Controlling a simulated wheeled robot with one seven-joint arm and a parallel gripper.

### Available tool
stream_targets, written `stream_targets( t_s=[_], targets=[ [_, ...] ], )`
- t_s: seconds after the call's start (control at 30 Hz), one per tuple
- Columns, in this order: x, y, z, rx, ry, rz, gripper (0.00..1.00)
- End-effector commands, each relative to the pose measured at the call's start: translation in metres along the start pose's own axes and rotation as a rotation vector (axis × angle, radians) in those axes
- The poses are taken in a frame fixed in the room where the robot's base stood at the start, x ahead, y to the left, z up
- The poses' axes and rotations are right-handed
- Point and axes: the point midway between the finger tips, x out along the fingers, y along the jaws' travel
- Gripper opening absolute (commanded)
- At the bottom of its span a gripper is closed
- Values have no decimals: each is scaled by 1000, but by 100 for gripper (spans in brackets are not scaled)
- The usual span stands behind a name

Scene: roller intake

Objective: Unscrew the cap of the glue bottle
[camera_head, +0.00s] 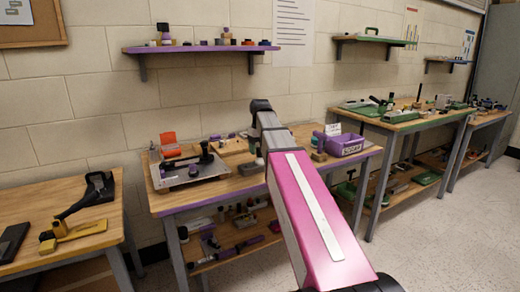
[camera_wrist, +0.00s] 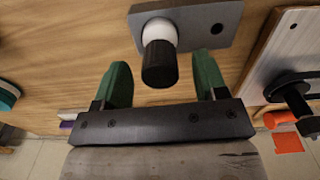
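In the wrist view, the glue bottle shows as a white rounded body (camera_wrist: 160,31) with a black ribbed cap (camera_wrist: 160,66) pointing toward the camera. It stands in a grey block (camera_wrist: 200,16) on the wooden tabletop. My gripper (camera_wrist: 162,72) has two green fingers, spread apart, one to each side of the cap. Clear gaps show between the cap and both fingers, so it holds nothing. How far the fingertips are from the cap in depth is hard to tell.
A metal plate (camera_wrist: 300,50) with a black handle lies to the right in the wrist view, near an orange bin (camera_wrist: 288,141). In the head view, a purple box (camera_head: 342,148) stands on the purple-edged bench, right of my arm. A purple shelf (camera_head: 200,49) hangs above.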

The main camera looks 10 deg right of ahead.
Motion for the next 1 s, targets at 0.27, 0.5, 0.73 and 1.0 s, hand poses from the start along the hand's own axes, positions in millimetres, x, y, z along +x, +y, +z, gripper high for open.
stream_targets(
  t_s=[0.27,0.5,0.73,1.0],
  targets=[
    [0,0,0,12,0,0,65],
    [0,0,0,239,0,0,65],
    [0,0,0,494,0,0,65],
    [0,0,0,631,0,0,65]
  ],
)
